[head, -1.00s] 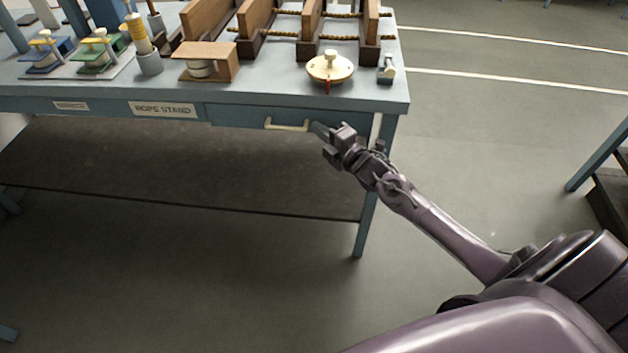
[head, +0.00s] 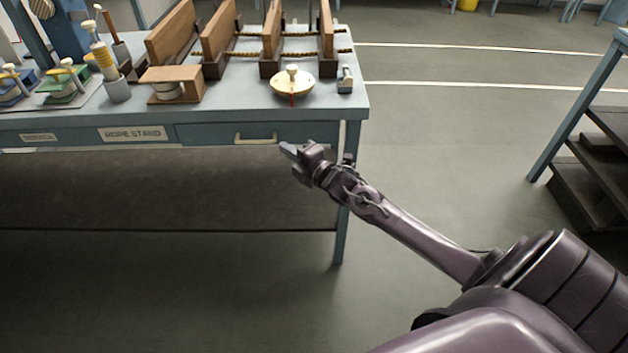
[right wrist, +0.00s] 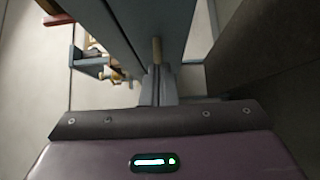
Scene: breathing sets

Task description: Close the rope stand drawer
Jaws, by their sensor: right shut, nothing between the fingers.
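The rope stand drawer (head: 210,133) is a blue-grey front under the tabletop, right of the "ROPE STAND" label (head: 132,134). It looks flush or nearly flush with the table's front; a small gap cannot be ruled out. Its pale handle (head: 255,140) runs level across the front. My right gripper (head: 286,149) is shut and empty, with its tips at or just off the right end of the handle; contact cannot be told. In the right wrist view the shut fingers (right wrist: 159,88) point at the tan handle (right wrist: 156,50). My left gripper is out of view.
The table (head: 225,112) carries wooden rope frames (head: 270,40), a round cream-lidded piece (head: 292,84) and a small metal piece (head: 345,80) near its right edge. A dark lower shelf (head: 150,190) lies below. Stepped shelving (head: 590,170) stands at right, with open floor between.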

